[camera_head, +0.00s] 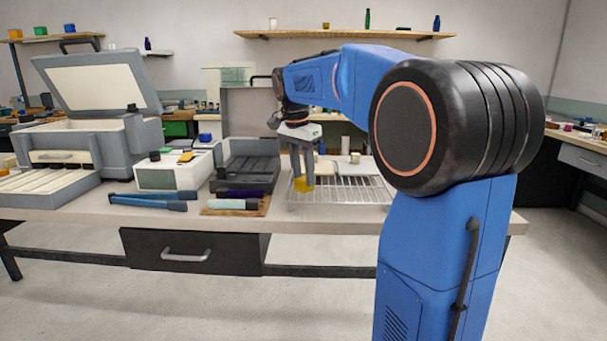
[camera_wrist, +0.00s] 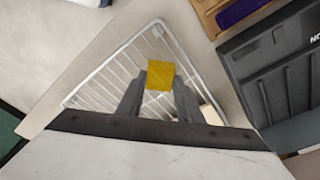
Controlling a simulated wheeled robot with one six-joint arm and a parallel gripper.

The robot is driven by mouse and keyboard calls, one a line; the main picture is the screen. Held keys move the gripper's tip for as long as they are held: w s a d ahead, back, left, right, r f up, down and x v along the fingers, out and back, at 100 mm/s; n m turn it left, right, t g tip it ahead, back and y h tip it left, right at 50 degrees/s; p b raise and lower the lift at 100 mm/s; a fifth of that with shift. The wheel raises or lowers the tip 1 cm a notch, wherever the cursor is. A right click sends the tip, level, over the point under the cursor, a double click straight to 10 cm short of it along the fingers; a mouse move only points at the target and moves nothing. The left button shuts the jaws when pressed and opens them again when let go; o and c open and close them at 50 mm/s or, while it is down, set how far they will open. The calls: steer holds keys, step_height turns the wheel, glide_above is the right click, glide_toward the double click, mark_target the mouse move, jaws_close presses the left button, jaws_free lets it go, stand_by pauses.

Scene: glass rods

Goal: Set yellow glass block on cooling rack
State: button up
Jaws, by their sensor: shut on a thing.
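The yellow glass block (camera_head: 303,184) is held between the fingertips of my gripper (camera_head: 303,178) in the head view. In the wrist view the block (camera_wrist: 161,75) shows between the two dark fingers of my gripper (camera_wrist: 160,88), which are shut on it. The cooling rack (camera_head: 345,190) is a wire grid on the bench, and my gripper is over its left part. The rack (camera_wrist: 100,82) lies behind the block in the wrist view. I cannot tell whether the block touches the wires or hangs a little above them.
Left of the rack are a wooden board (camera_head: 264,207) with rods on it, a dark grey open case (camera_head: 247,165) and a white box (camera_head: 172,173). Blue tongs (camera_head: 148,202) lie near the front edge. A small pale cylinder (camera_head: 355,158) is at the rack's back.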

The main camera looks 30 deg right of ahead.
steer(key=o, duration=1.1)
steer(key=shift+f, duration=0.1)
steer(key=r, duration=0.4)
steer(key=a+r, duration=0.1)
steer(key=r, duration=0.7)
steer(key=shift+s+a, duration=0.2)
steer(key=shift+a, duration=0.2)
steer(key=s+a+f+n+t, duration=0.1)
steer(key=s+a+f+n, duration=0.3)
steer(key=s+f, duration=0.6)
steer(key=s+a+f+n+t+y, duration=0.1)
steer(key=s+a+f+n, duration=0.3)
steer(key=s+f, duration=0.5)
steer(key=s+a+f+n+t, duration=0.2)
steer(key=s+a+f+n, duration=0.2)
steer(key=s+f+n, duration=0.3)
steer(key=shift+s+a+f+n+y, duration=0.15)
steer(key=shift+s+f+n+y, duration=0.05)
steer(key=shift+s+f, duration=0.75)
steer(key=shift+s+a+f+n+y, duration=0.15)
steer(key=shift+s+f+n+y, duration=0.05)
steer(key=shift+s+f, duration=0.7)
